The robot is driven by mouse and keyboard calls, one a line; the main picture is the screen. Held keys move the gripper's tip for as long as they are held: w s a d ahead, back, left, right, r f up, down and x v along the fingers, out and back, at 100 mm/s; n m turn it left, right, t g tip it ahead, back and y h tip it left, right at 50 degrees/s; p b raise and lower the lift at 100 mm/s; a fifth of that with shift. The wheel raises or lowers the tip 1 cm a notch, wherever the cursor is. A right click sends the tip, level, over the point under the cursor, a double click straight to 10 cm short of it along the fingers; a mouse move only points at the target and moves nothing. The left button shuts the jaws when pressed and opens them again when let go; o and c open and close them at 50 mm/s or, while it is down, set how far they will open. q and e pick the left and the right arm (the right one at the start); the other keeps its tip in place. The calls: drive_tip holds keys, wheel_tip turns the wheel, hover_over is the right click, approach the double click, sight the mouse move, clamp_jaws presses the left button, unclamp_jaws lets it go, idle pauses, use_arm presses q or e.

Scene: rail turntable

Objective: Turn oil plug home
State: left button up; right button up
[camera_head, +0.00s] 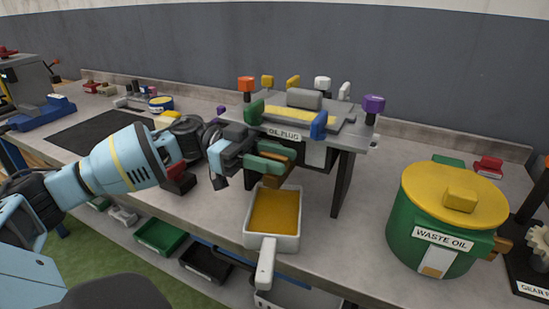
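A grey raised stand (345,139) carries the label OIL PLUG (284,133) on its front edge. A brown piece (281,153), which looks like the oil plug's handle, shows just under the label. My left gripper (268,157) comes in from the left, with green fingers above and below the brown piece. Whether the fingers press on it is too small to tell, and the gripper hides part of it. A white pan (287,243) with amber oil (275,211) stands on the bench below. My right gripper is out of view.
A green WASTE OIL drum (402,237) with a yellow lid (425,189) stands at right. Colored knobs and clamps, including a purple one (373,104), surround the stand's top. A black mat (85,137) lies left. Bench between pan and drum is clear.

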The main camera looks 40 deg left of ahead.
sight(261, 156)
use_arm(q)
drive_tip(key=shift+a, duration=0.15)
drive_tip(key=b+v, duration=0.1)
drive_tip(key=v, duration=0.5)
drive_tip(key=shift+a+f, duration=0.1)
drive_tip(key=shift+a, duration=0.25)
drive_tip(key=shift+s+a, duration=0.2)
drive_tip(key=shift+a, duration=0.25)
